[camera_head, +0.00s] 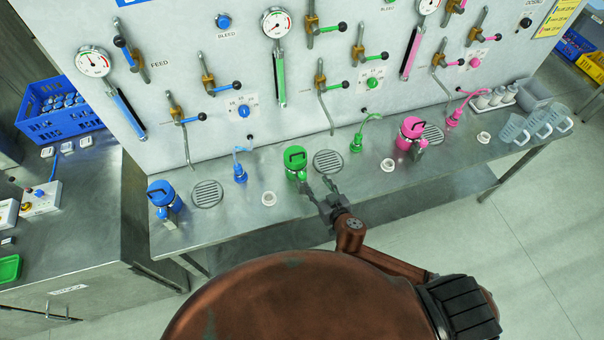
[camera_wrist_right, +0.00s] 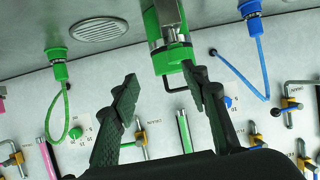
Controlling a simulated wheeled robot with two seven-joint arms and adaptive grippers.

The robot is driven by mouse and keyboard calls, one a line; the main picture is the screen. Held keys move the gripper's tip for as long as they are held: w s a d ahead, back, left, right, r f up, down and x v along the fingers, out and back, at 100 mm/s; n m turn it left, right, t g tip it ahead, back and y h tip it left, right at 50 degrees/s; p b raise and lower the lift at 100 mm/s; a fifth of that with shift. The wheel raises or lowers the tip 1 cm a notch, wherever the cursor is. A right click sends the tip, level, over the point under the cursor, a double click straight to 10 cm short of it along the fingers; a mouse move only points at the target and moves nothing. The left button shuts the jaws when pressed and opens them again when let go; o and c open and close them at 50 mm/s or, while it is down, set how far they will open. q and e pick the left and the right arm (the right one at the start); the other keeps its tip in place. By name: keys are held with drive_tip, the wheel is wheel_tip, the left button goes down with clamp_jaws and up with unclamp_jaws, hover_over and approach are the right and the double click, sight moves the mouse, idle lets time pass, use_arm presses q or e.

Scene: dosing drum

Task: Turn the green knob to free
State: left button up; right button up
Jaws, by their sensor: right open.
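The green knob (camera_head: 372,83) sits on a small white marked plate on the wall panel, right of centre in the head view. It also shows in the right wrist view (camera_wrist_right: 75,133), small, at lower left; its exact pointing is too small to read. My right gripper (camera_head: 318,184) is open and empty over the bench, below and left of the knob and well apart from it. In the right wrist view its two fingers (camera_wrist_right: 159,75) stand spread. One fingertip overlaps the green lidded canister (camera_wrist_right: 165,30); I cannot tell whether they touch. My left gripper is not in view.
The green canister (camera_head: 295,160) stands on the bench beside my right gripper. A green hose fitting (camera_head: 356,143) stands below the knob. Green-handled valves (camera_head: 359,55) and a pink canister (camera_head: 411,132) are nearby. A round drain grate (camera_head: 328,162) lies between the canister and fitting.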

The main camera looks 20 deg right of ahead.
sight(303, 176)
drive_tip(key=shift+n+y, duration=0.4)
drive_tip(key=shift+y, duration=0.2)
drive_tip(key=x, duration=0.3)
drive_tip(key=a+x, duration=0.1)
drive_tip(key=x, duration=0.1)
drive_tip(key=a+p+x, duration=0.1)
drive_tip(key=x, duration=0.2)
drive_tip(key=shift+w+a+r, duration=0.1)
drive_tip(key=shift+w, duration=0.05)
clamp_jaws()
